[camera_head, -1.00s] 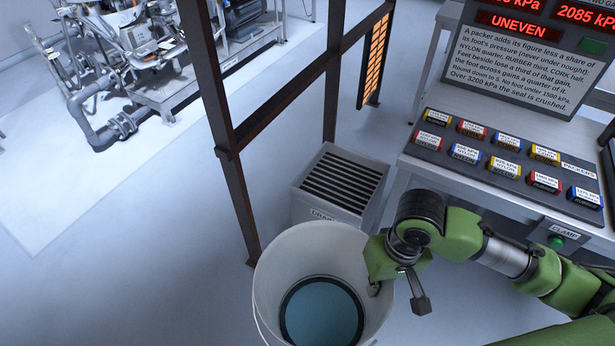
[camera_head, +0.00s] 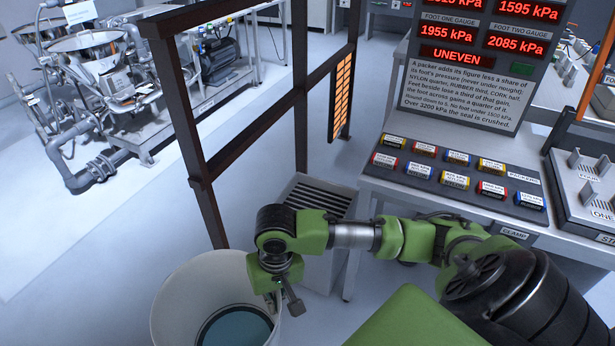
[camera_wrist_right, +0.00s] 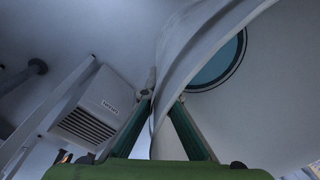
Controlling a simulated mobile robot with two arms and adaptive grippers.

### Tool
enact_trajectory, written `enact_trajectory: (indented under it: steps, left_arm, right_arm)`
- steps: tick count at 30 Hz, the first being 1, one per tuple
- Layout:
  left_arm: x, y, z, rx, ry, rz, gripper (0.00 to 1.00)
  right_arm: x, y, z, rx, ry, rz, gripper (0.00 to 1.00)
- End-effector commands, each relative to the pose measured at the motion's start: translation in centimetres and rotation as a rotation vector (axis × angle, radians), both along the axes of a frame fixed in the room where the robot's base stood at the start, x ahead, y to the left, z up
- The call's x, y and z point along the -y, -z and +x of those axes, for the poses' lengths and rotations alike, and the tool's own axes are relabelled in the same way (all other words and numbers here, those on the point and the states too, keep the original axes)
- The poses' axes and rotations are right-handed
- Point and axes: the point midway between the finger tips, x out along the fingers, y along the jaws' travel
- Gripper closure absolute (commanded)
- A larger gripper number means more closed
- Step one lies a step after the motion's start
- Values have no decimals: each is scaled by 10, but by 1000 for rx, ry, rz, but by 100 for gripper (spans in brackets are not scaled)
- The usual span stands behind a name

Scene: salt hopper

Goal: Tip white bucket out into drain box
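The white bucket (camera_head: 180,307) is at the bottom of the head view, mouth up and cut off by the frame edge. A blue-grey disc with a dark ring shows inside it. My right gripper (camera_head: 281,298) is at the bucket's right rim. In the right wrist view, the bucket wall (camera_wrist_right: 192,62) runs between the two fingers (camera_wrist_right: 163,97), which are closed on it. The drain box (camera_head: 320,268), pale with a dark slatted top, stands behind the bucket and is partly hidden by my right arm. It also shows in the wrist view (camera_wrist_right: 97,105). My left gripper is not in view.
A dark metal frame (camera_head: 203,195) stands left of the drain box. A bench (camera_head: 365,205) with several coloured packers and a gauge panel (camera_head: 470,95) is on the right. Pipework machinery (camera_head: 100,90) is at the back left. The floor at left is clear.

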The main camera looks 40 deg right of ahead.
Motion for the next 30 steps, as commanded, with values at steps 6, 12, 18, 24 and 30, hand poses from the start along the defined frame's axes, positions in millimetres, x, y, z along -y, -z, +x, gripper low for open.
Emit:
enact_trajectory:
  steps: [6, 12, 18, 24, 30]
  left_arm:
    - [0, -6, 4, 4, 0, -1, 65]
    - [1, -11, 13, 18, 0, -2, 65]
    - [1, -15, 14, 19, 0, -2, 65]
    - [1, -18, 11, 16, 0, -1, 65]
    - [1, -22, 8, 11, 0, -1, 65]
  right_arm:
    - [25, 14, 57, 12, 327, 10, 100]
    - [53, 28, 99, 17, 616, 20, 100]
    - [85, 43, 134, 21, 901, 29, 100]
    - [120, 58, 161, 24, 1180, 35, 100]
    - [155, 75, 178, 25, 1454, 38, 100]
